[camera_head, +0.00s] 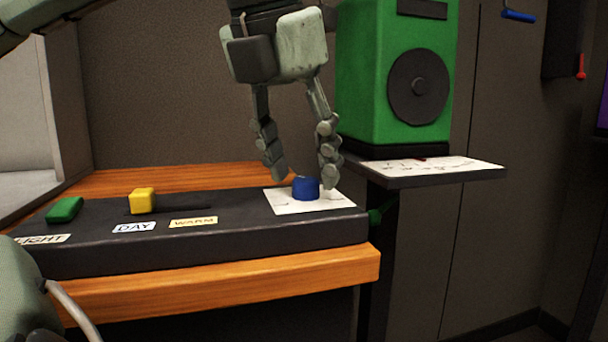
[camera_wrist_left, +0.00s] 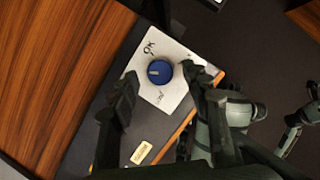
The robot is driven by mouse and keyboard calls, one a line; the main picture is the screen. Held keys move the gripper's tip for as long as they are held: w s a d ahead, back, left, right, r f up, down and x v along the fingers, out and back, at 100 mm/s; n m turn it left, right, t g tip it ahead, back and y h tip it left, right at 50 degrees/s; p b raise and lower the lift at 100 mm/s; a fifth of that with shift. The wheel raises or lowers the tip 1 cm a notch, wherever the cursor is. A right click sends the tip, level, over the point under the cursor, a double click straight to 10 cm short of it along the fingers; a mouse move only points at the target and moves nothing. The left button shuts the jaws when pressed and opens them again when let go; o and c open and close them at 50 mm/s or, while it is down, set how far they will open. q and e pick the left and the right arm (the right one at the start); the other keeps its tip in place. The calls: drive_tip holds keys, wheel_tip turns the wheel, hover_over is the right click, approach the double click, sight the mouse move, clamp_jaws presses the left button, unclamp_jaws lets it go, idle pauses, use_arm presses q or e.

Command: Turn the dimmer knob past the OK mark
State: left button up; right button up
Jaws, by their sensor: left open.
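The dimmer knob (camera_head: 306,188) is a short blue cylinder on a white marked card at the right end of the dark panel (camera_head: 200,255). In the left wrist view the blue knob (camera_wrist_left: 160,71) shows a pale pointer line, and the OK mark (camera_wrist_left: 149,47) is printed on the card near it. My left gripper (camera_head: 304,178) is open, pointing down, with its fingertips just above and beside the knob; I cannot tell whether either finger touches it. In the left wrist view my left gripper (camera_wrist_left: 165,84) has its fingers on either side of the knob. My right gripper is not clearly seen.
The panel also bears a green button (camera_head: 65,210), a yellow slider cap (camera_head: 142,201) and the labels DAY (camera_head: 134,227) and WARM (camera_head: 194,222). It sits on a wooden table (camera_head: 230,280). A green speaker (camera_head: 395,75) stands on a dark shelf (camera_head: 440,182) behind, to the right.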

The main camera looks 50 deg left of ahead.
use_arm(q)
drive_tip(key=shift+w+f, duration=0.25)
drive_tip(key=shift+f, duration=0.3)
drive_tip(key=shift+c, duration=0.2)
clamp_jaws()
